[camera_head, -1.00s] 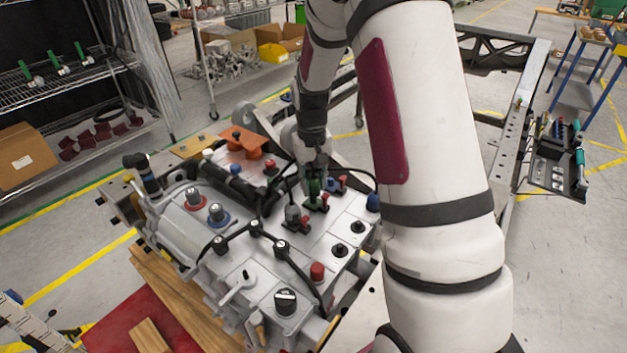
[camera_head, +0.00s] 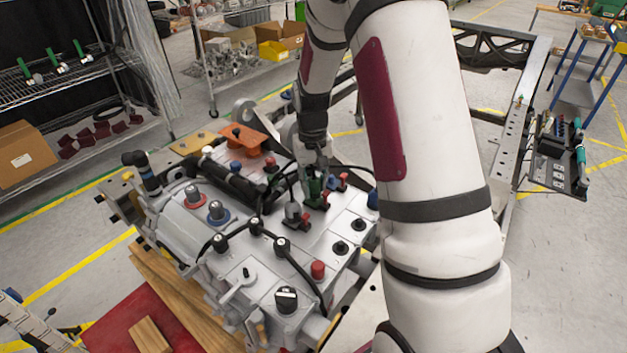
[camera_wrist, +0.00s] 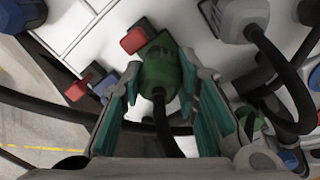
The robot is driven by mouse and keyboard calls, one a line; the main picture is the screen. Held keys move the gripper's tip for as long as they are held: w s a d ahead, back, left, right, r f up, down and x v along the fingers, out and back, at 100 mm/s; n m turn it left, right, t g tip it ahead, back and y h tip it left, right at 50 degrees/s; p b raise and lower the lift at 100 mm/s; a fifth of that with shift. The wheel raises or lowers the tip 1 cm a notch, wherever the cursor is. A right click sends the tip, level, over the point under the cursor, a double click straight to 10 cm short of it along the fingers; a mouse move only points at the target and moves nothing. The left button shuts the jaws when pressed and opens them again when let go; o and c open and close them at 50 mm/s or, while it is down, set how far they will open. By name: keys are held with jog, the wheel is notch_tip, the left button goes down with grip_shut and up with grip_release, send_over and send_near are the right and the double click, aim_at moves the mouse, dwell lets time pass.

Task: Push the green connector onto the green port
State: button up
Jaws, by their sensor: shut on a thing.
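The green connector (camera_wrist: 158,72) is between the two teal-padded fingers of my gripper (camera_wrist: 160,84) in the wrist view, with a black cable running from it toward the camera. My gripper is shut on it. Its far end meets a black fitting with a red tab (camera_wrist: 133,40); whether it is fully seated I cannot tell. In the head view the green connector (camera_head: 313,187) sits low at the top face of the grey-white chassis unit (camera_head: 333,222), under my gripper (camera_head: 314,172). The green port is not distinguishable, likely covered by the connector.
A grey connector (camera_wrist: 243,18) with a thick black cable is close at the right in the wrist view. A blue connector (camera_wrist: 105,86) with a red tab is close at the left. Black hoses and several knobs crowd the unit's top.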

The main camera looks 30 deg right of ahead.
jog(key=shift+f, duration=0.4)
jog(key=shift+f+b, duration=0.3)
jog(key=shift+f, duration=0.2)
jog(key=o, duration=1.2)
jog(key=shift+c, duration=0.2)
jog(key=shift+r, duration=0.1)
jog(key=shift+r+p, duration=1.1)
jog(key=shift+r, duration=1.85)
